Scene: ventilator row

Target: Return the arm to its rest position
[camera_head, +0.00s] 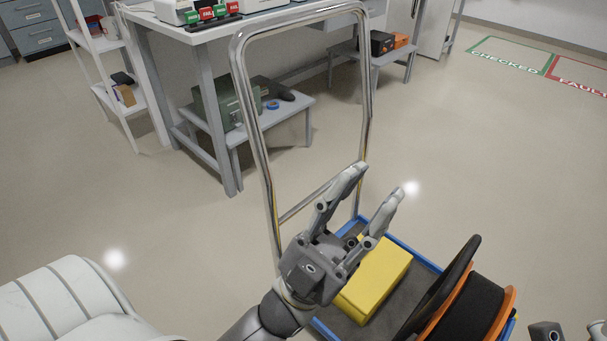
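My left gripper (380,182) reaches in from the bottom middle. Its two fingers are spread apart with nothing between them, so it is open and empty. It is over the near part of a trolley with a chrome handle (237,60) and a blue-edged deck (415,254). A yellow box (378,279) lies on the deck, partly hidden behind the gripper. Parts that look like my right gripper (572,331) show at the bottom right corner, mostly cut off.
A black and orange reel (478,308) stands on the trolley's right side. A grey workbench (206,75) and a low stand (297,108) are behind the handle. A white shelf (121,105) stands at the left. The floor at right is clear up to green CHECKED and red FAULT markings.

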